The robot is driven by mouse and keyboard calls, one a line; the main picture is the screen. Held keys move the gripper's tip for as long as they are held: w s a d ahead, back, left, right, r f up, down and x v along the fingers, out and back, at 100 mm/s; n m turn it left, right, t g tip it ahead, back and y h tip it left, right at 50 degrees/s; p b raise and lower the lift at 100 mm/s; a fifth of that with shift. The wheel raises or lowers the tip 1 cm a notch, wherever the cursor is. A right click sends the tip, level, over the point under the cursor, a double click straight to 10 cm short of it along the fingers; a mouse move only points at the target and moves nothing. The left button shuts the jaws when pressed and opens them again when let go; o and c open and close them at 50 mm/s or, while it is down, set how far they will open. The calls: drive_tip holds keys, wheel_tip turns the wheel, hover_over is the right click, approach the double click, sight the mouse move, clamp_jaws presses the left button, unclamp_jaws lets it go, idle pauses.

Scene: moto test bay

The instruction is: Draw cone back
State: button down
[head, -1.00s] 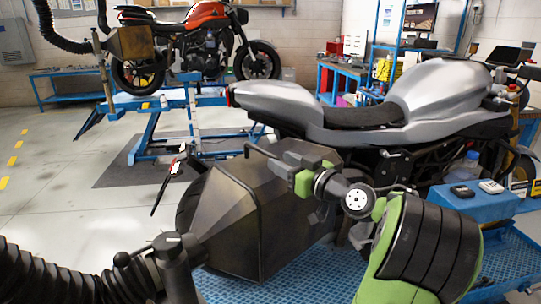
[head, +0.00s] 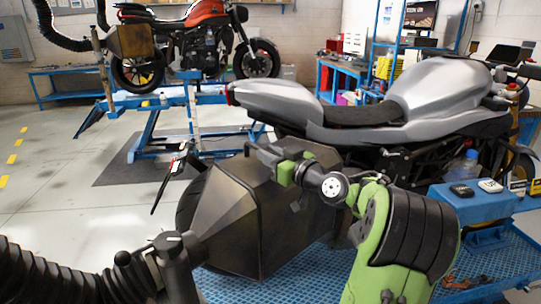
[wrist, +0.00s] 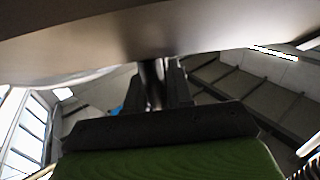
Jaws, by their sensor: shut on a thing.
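The cone (head: 225,222) is a large, dark metal extraction hood at the rear of the silver motorcycle (head: 290,103). A joint and a black corrugated hose (head: 45,280) join it at lower left. My gripper (head: 264,156) is at the cone's upper edge, shut on its handle. In the wrist view a dark round bar (wrist: 153,85) sits between the fingers of my gripper (wrist: 165,82), under the cone's broad metal surface (wrist: 150,35). In the head view the fingers and handle overlap, so the grip's details are hidden.
A blue perforated platform (head: 330,278) lies under the cone. A blue box (head: 470,208) with two small devices stands right of my arm. An orange motorcycle (head: 205,20) on a blue lift is behind. Open floor (head: 75,215) lies left.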

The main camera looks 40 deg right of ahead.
drive_tip(key=shift+a, duration=0.1)
drive_tip(key=a+b, duration=0.2)
drive_tip(key=a, duration=0.2)
drive_tip(key=a+b, duration=0.2)
drive_tip(key=a, duration=0.3)
drive_tip(key=a+b, duration=0.2)
drive_tip(key=a, duration=0.3)
drive_tip(key=shift+w, duration=0.3)
drive_tip(key=c, duration=1.1)
unclamp_jaws()
drive_tip(key=shift+a, duration=0.2)
drive_tip(key=shift+d, duration=0.1)
drive_tip(key=shift+s, duration=0.15)
